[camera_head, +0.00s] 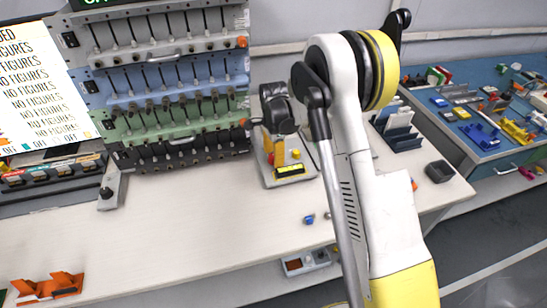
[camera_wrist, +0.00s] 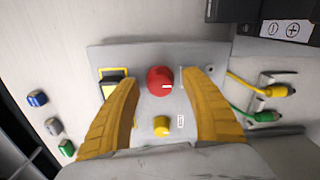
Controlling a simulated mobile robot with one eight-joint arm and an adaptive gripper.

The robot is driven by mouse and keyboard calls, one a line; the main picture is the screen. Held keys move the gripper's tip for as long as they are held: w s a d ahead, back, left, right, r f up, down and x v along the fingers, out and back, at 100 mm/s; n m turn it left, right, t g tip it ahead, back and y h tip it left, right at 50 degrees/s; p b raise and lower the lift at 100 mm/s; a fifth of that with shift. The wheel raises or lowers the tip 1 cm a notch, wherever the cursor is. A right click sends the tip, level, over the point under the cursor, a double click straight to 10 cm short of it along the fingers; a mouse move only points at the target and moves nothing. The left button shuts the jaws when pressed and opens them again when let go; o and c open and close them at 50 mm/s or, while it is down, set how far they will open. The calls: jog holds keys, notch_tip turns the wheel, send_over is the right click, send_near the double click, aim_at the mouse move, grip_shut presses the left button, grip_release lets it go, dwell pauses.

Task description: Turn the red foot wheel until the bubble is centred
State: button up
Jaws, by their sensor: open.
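The red foot wheel (camera_wrist: 159,80) is a round red knob with a white mark, on a grey plate (camera_wrist: 150,55) in the wrist view. My gripper (camera_wrist: 164,77) is open, with one yellow finger on each side of the wheel and a visible gap to each. A smaller yellow knob (camera_wrist: 161,126) sits on the same plate, between the fingers nearer the palm. A yellow-framed dark part (camera_wrist: 113,83) is partly hidden by the left finger. In the head view, a black-framed yellow-green vial (camera_head: 290,169) lies on the plate's front; I cannot make out its bubble.
A rack of cells (camera_head: 165,80) stands left of the plate. Yellow and green plugs (camera_wrist: 270,90) lie right of my gripper, and blue, grey and green buttons (camera_wrist: 53,127) lie left. An orange holder (camera_head: 48,287) sits front left.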

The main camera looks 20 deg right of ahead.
grip_shut()
